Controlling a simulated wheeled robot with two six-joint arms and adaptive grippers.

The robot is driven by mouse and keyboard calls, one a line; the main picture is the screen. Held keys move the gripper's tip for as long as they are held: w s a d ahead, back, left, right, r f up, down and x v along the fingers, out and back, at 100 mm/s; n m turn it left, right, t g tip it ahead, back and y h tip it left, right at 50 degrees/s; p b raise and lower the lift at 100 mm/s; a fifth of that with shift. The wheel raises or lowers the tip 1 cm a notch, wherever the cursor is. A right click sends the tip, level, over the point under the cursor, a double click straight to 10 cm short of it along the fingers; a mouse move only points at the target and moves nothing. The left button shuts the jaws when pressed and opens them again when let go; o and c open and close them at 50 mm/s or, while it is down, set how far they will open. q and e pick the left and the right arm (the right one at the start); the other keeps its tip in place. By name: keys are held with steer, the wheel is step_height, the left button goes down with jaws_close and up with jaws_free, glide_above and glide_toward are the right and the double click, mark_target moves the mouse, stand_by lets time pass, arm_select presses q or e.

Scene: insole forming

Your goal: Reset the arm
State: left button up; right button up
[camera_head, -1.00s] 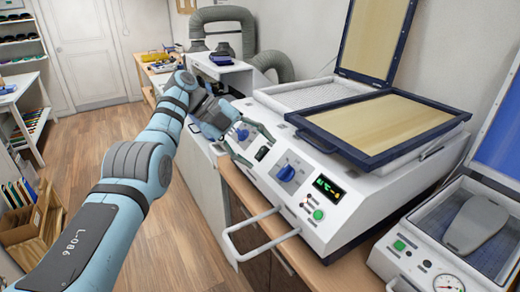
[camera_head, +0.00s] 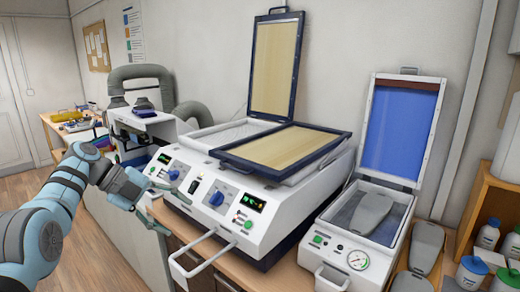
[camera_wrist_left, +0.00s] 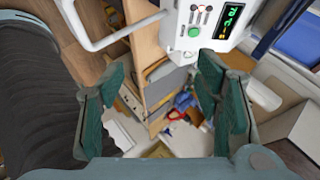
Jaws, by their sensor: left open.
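My left arm comes in from the left in the head view. Its gripper (camera_head: 146,188) is in front of the left part of the white forming machine (camera_head: 222,205), beside its front panel. In the left wrist view the gripper (camera_wrist_left: 162,110) has its two green-padded fingers wide apart with nothing between them. The machine's panel with a green button and lit display shows beyond the fingers at the top of that view. My right gripper is not in view.
A smaller machine (camera_head: 322,262) with a raised blue lid (camera_head: 400,133) stands at the right, a grey insole form (camera_head: 371,212) inside. A white handle (camera_head: 203,266) juts out from the forming machine. Bottles (camera_head: 487,235) stand at the far right. Floor (camera_head: 95,270) is open at the lower left.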

arm_select(q)
steer(key=w+a+n+t+y, duration=0.3)
steer(key=w+a+n+t, duration=0.2)
steer(key=w+n, duration=0.55)
steer(key=w+a+f+n+t+y, duration=0.2)
steer(key=a+f+n+y, duration=0.15)
steer(key=f+n, duration=0.35)
steer(key=s+a+f+n+y, duration=0.2)
steer(key=f+n, duration=0.2)
steer(key=f, duration=0.7)
steer(key=s+a+f+n+y, duration=0.15)
steer(key=f+n, duration=0.35)
steer(key=f, duration=0.6)
steer(key=s+f+n+g, duration=0.1)
steer(key=s+f+n, duration=0.1)
steer(key=s+f, duration=1.1)
steer(key=s+d+f+g, duration=0.2)
steer(key=s+d+f, duration=0.1)
steer(key=s+f, duration=1)
steer(key=s+d+f+g, duration=0.1)
steer(key=s+f, duration=0.2)
steer(key=s, duration=0.9)
steer(key=s+d+f+g, duration=0.1)
steer(key=s+f, duration=0.3)
steer(key=s, duration=0.8)
steer(key=s+d+f+m+g, duration=0.1)
steer(key=s+f+g, duration=0.2)
steer(key=s, duration=0.9)
steer(key=shift+f, duration=0.25)
